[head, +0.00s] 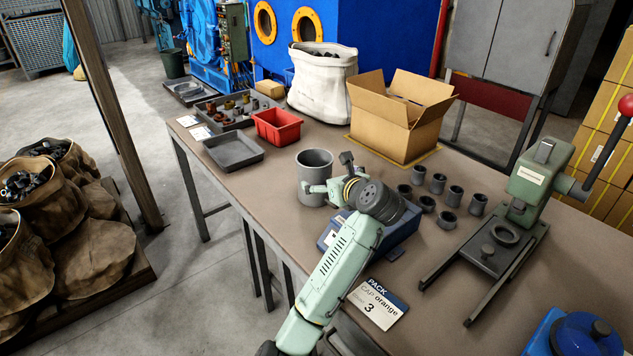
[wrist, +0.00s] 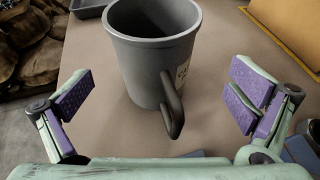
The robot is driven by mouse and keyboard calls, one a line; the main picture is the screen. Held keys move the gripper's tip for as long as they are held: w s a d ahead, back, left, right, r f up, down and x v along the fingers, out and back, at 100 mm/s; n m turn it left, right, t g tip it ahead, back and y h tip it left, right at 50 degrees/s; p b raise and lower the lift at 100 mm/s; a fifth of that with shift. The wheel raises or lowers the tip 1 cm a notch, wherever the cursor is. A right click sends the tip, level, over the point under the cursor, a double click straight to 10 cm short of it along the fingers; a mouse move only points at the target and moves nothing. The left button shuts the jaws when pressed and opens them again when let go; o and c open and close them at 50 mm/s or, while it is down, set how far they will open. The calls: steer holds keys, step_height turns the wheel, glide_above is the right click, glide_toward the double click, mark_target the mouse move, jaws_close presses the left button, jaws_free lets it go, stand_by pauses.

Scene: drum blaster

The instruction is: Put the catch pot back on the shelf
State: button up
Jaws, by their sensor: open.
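The catch pot (head: 314,165) is a grey, open-topped cylinder, upright on the brown workbench (head: 260,174). In the wrist view the catch pot (wrist: 150,55) shows a side handle pointing toward me and part of a pale label. My gripper (head: 328,174) is open beside the pot. In the wrist view my gripper (wrist: 160,100) has its purple pads spread wide, one on each side of the handle, with clear gaps. I cannot make out a shelf in either view.
A red bin (head: 278,126), a dark tray (head: 233,151) and a white sack (head: 322,82) stand beyond the pot. A cardboard box (head: 400,115), several small grey cups (head: 437,184) and a green press (head: 535,185) are to the right. A blue box (head: 397,235) sits under my wrist.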

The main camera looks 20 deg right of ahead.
steer(key=shift+x, duration=0.85)
steer(key=p+x, duration=0.1)
steer(key=x, duration=0.1)
steer(key=p+x, duration=0.1)
steer(key=x, duration=0.1)
steer(key=shift+w+a+r, duration=0.2)
steer(key=shift+a, duration=0.2)
steer(key=shift+w+f, duration=0.35)
steer(key=shift+w, duration=0.1)
steer(key=shift+c, duration=0.5)
steer(key=c, duration=1.6)
steer(key=shift+r, duration=0.2)
steer(key=shift+c, duration=1.1)
